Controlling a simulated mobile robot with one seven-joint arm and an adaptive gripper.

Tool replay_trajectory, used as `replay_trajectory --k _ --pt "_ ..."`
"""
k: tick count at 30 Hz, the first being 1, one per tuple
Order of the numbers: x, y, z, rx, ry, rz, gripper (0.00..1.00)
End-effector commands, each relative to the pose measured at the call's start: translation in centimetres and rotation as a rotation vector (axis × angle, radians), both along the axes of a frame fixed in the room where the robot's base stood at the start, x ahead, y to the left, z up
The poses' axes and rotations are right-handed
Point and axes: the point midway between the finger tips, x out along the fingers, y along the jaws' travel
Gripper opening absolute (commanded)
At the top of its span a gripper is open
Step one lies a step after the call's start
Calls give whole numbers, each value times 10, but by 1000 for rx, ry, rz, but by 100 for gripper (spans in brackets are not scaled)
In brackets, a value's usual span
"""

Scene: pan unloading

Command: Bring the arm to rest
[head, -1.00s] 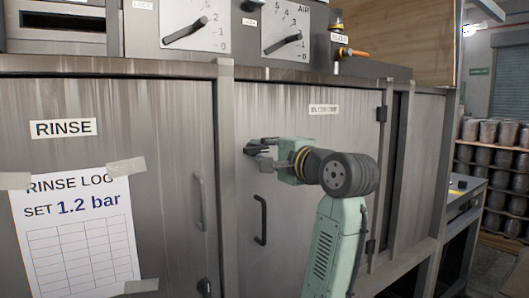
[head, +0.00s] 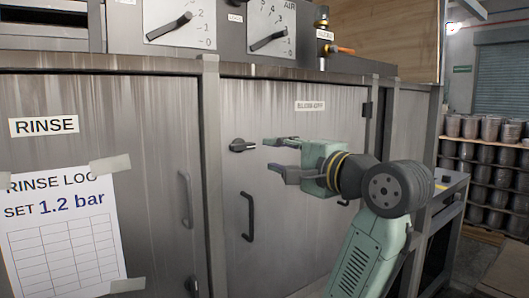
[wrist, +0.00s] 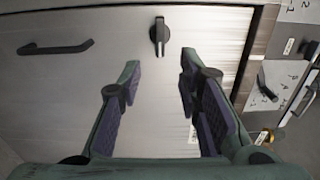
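My gripper (head: 277,156) is open and empty in the head view. It is held out in front of the right-hand cabinet door (head: 290,240). Its two fingers point left, apart from each other. A black knob (head: 242,146) on that door lies just left of the fingertips, and the gripper does not hold it. In the wrist view the open fingers (wrist: 155,80) show with a clear gap, and the knob (wrist: 159,35) sits beyond the gap.
The door has a black handle (head: 247,216). The left door marked RINSE carries a taped log sheet (head: 65,240) reading 1.2 bar. Gauge panels (head: 180,22) stand above the doors. Shelves of pots (head: 485,160) are at the far right.

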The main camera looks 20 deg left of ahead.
Motion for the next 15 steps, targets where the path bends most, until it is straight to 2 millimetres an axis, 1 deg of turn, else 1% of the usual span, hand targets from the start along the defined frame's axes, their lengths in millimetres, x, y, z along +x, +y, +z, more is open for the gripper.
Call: replay_trajectory --k 1,6,15 --pt "-3 -5 1 2 -1 -2 32" --pt "-10 -12 0 -1 -1 0 32" --pt "-10 -12 0 0 -2 1 32"
